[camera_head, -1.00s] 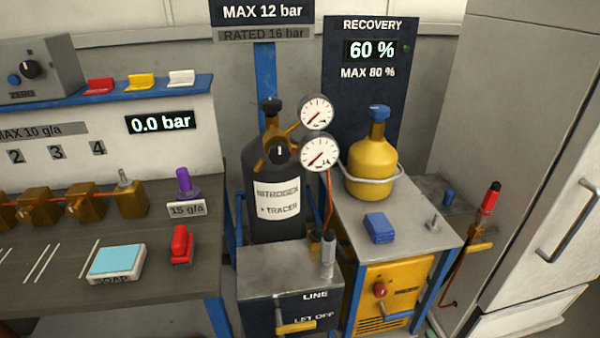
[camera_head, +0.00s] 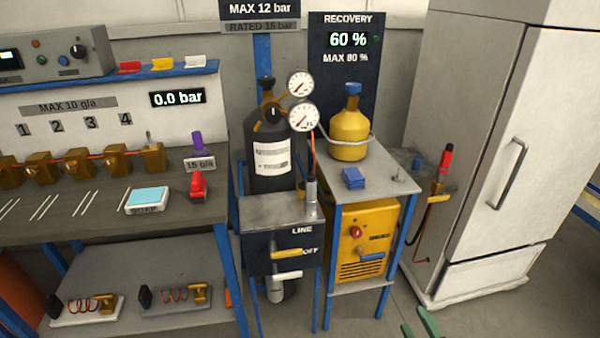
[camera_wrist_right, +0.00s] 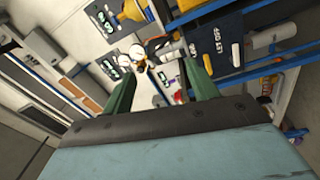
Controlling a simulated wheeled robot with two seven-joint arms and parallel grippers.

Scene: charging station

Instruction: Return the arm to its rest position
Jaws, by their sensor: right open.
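My right gripper (camera_head: 422,322) shows at the bottom edge of the head view as two green fingertips, in front of the floor and clear of the benches. In the right wrist view the gripper (camera_wrist_right: 162,82) has its two green fingers apart, with nothing held between them. The view there is tilted, with the gauges and dark panels seen beyond the fingers. My left gripper is in neither view.
A steel-topped cabinet (camera_head: 280,211) with handles and a yellow recovery machine (camera_head: 366,244) on a blue-legged stand are nearby. A white fridge (camera_head: 480,150) stands right. A workbench (camera_head: 95,228) fills the left. Open floor (camera_head: 460,318) lies in front of the fridge.

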